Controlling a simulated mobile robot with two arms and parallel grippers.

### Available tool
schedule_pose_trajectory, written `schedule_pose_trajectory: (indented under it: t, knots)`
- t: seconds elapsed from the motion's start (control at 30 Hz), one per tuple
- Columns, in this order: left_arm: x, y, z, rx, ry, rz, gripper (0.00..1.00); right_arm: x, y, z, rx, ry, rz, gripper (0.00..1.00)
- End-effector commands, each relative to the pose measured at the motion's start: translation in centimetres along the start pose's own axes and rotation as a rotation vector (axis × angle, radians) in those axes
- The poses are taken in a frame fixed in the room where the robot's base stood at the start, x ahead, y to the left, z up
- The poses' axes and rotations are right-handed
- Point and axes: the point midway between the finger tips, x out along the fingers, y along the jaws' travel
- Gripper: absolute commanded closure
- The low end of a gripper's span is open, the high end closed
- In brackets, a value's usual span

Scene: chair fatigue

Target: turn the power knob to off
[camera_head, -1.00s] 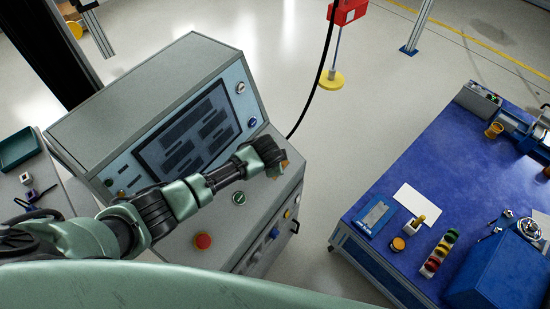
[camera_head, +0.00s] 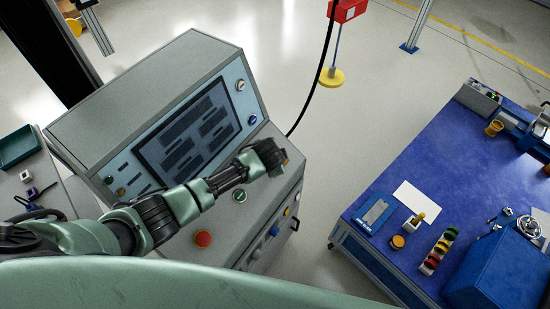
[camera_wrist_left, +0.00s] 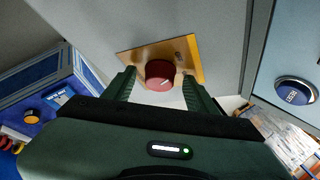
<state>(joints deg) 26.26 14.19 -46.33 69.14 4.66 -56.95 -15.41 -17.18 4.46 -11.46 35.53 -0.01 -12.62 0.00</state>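The power knob (camera_wrist_left: 160,74) is a red round knob with a white pointer mark, set on a yellow plate (camera_wrist_left: 190,58) on the grey console. My left gripper (camera_wrist_left: 161,86) is open, with one finger on each side of the knob. In the left wrist view gaps show between the fingers and the knob, so I see no grip on it. In the head view my left gripper (camera_head: 284,163) is over the right end of the console ledge and mostly hides the knob and plate. My right gripper is in neither view.
The grey console (camera_head: 155,70) has a dark screen (camera_head: 187,137), a red mushroom button (camera_head: 203,239) and a green button (camera_head: 239,195) on its ledge. A blue button (camera_wrist_left: 296,92) is on its panel. A blue workbench (camera_head: 440,140) stands at right, with open floor between.

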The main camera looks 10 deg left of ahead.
Motion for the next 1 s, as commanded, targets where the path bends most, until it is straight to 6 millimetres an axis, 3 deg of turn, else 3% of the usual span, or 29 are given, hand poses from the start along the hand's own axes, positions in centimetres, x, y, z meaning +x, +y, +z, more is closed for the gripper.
schedule_pose_trajectory:
  t: [0.33,0.8,1.0]
  knots:
    - [-0.7,0.0,-0.1,0.000,0.003,0.000,0.43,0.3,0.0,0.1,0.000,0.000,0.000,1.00]
    - [-6.7,0.0,0.0,0.000,0.003,0.000,0.43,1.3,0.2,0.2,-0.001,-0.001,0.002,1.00]
    - [-7.7,0.0,0.1,0.000,-0.001,0.000,0.43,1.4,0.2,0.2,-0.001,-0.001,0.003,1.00]
